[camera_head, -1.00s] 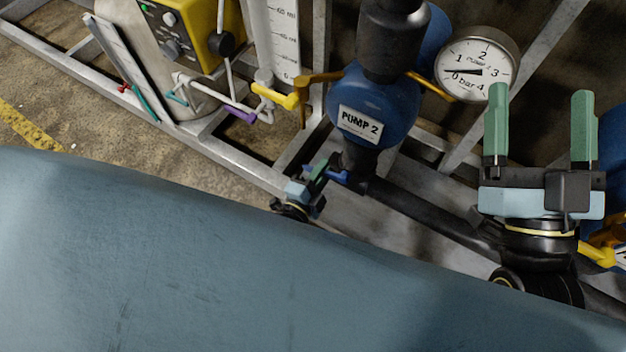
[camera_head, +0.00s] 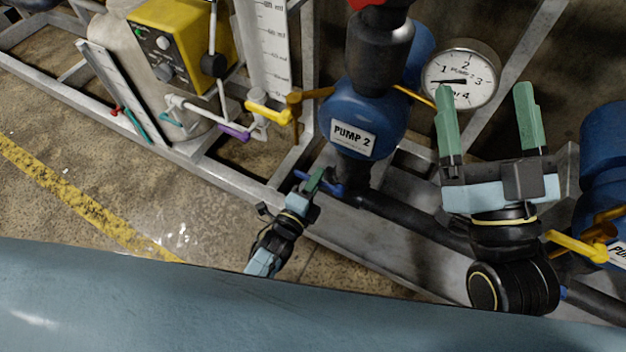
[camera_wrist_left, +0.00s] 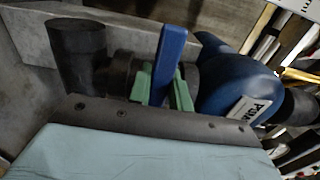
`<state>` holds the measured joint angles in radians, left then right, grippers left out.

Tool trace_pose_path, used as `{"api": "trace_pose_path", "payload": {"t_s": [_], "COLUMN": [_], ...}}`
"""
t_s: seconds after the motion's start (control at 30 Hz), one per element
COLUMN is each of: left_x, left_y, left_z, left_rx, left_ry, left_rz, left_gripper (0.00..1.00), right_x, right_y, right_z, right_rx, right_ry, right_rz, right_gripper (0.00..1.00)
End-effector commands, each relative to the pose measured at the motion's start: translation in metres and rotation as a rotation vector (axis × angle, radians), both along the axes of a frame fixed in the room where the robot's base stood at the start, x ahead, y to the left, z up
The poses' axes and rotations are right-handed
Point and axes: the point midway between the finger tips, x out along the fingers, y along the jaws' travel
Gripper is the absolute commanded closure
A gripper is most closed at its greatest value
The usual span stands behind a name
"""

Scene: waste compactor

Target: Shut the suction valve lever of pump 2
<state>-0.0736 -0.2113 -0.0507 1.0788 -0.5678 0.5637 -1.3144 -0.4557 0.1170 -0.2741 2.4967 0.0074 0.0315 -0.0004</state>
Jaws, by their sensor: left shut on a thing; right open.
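The suction valve lever of pump 2 is a blue handle (camera_head: 332,188) low on the pipe below the blue pump body with the PUMP 2 label (camera_head: 354,138). My left gripper (camera_head: 317,181) is shut on this lever. In the left wrist view the blue lever (camera_wrist_left: 168,58) stands between the two green fingers (camera_wrist_left: 163,88), with the blue pump body (camera_wrist_left: 228,85) to its right. In the head view the fingers partly hide the lever. My right gripper (camera_head: 486,98) is open and empty, fingers up, to the right of pump 2.
A round pressure gauge (camera_head: 461,76) is behind my right gripper. Yellow valve handles (camera_head: 268,113) and a purple one (camera_head: 233,132) are left of pump 2. A yellow control box (camera_head: 180,43) stands further left. A metal frame rail (camera_head: 232,188) runs along the front.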

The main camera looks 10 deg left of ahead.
Motion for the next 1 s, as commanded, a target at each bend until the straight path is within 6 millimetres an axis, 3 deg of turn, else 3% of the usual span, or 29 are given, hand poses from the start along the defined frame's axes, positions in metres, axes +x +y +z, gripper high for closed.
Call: {"api": "trace_pose_path", "payload": {"t_s": [0.17,0.2,0.37,0.77,1.0], "left_x": [0.001,0.001,0.001,-0.004,-0.031], "left_y": [0.002,0.002,0.001,0.002,0.011], "left_z": [0.002,0.002,0.001,0.001,0.002], "left_rx": [0.005,0.006,0.004,0.002,0.002], "left_ry": [-0.006,-0.006,-0.005,-0.002,0.0], "left_rz": [0.002,0.002,0.002,0.001,0.001], "left_gripper": [1.0,0.79,0.58,0.58,0.58], "right_x": [0.0,0.0,0.0,0.003,0.014], "right_y": [0.0,0.0,0.0,0.0,-0.002], "right_z": [0.0,0.0,0.0,-0.002,-0.031], "right_rx": [0.0,0.0,0.0,-0.009,-0.075], "right_ry": [0.0,0.0,0.0,0.023,0.228], "right_rz": [0.0,0.0,0.0,-0.002,-0.013], "right_gripper": [0.2,0.2,0.2,0.2,0.2]}}
